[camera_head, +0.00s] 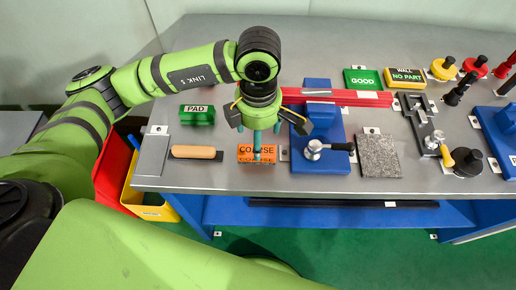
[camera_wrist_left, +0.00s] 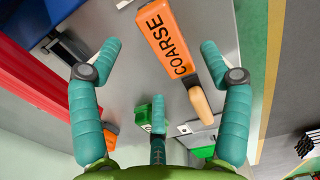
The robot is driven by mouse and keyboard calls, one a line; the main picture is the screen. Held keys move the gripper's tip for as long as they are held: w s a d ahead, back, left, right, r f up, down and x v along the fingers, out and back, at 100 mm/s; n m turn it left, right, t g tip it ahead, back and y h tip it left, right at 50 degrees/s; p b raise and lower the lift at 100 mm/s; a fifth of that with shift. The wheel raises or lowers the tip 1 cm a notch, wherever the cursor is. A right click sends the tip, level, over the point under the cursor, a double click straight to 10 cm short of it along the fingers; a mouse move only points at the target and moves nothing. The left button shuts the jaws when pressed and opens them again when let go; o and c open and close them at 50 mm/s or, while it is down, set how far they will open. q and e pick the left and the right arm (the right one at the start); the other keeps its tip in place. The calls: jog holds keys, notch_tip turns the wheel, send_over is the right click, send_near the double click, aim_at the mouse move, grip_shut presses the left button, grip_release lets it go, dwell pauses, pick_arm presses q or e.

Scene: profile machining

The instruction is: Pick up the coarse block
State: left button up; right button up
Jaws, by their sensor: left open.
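The coarse block (camera_head: 244,153) is an orange block with black "COARSE" lettering, lying on the grey bench near its front edge. My left gripper (camera_head: 258,137) is above it, fingers spread and pointing down, one finger covering part of the lettering in the head view. In the left wrist view the coarse block (camera_wrist_left: 166,40) lies beyond and between the two spread teal fingertips, with nothing held. Whether any finger touches the block cannot be told. My right gripper is not in view.
A wooden-handled tool (camera_head: 194,152) lies left of the block, with the green pad block (camera_head: 197,115) behind it. A blue fixture (camera_head: 320,165) with a metal clamp stands close on the right, then a speckled grey plate (camera_head: 379,156). The bench's front edge is near.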

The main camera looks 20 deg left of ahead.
pick_arm(q)
jog(key=f+p, duration=0.1)
jog(key=f, duration=0.1)
jog(key=f+p, duration=0.1)
jog(key=f, duration=0.1)
jog(key=shift+s+a+f+p, duration=0.1)
jog(key=shift+s+f+p, duration=0.1)
jog(key=shift+f+p, duration=0.1)
jog(key=shift+f, duration=0.5)
jog(key=c, duration=1.3)
